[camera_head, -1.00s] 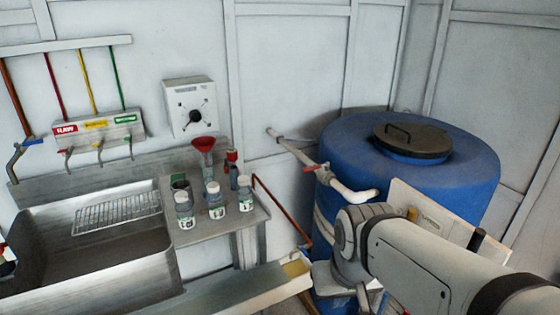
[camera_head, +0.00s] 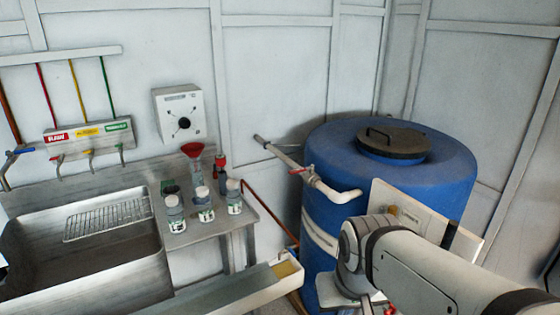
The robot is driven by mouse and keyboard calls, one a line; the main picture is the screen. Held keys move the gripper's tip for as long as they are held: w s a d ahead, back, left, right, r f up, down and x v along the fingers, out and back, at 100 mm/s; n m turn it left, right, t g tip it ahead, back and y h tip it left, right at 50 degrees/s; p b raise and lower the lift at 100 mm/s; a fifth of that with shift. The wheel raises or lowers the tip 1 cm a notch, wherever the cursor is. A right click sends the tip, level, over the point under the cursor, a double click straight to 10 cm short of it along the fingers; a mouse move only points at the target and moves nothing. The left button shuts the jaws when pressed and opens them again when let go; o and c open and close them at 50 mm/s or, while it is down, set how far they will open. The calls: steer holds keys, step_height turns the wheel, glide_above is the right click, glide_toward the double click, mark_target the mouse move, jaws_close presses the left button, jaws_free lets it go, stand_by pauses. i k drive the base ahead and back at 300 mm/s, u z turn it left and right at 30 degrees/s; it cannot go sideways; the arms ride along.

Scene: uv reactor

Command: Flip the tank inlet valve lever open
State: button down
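A white inlet pipe (camera_head: 280,153) runs from the wall to the top of the blue tank (camera_head: 440,172). A small red valve lever (camera_head: 298,171) sits on this pipe, to the left of the tank. The lever points left, roughly across the pipe. The tank has a dark round lid with a handle (camera_head: 393,141). My white arm enters from the lower right, in front of the tank and right of the valve. My gripper's fingers cannot be made out in the head view, so I cannot see whether they are open.
A steel sink (camera_head: 90,262) with a wire rack (camera_head: 108,218) stands at the left. Several small bottles (camera_head: 204,206) and a red funnel (camera_head: 193,151) stand on the side shelf (camera_head: 250,213). A pale panel (camera_head: 470,243) stands before the tank, beside my arm. Open air surrounds the valve.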

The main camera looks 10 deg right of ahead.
mark_target(299, 170)
steer(key=i, duration=0.9)
steer(key=u, duration=0.05)
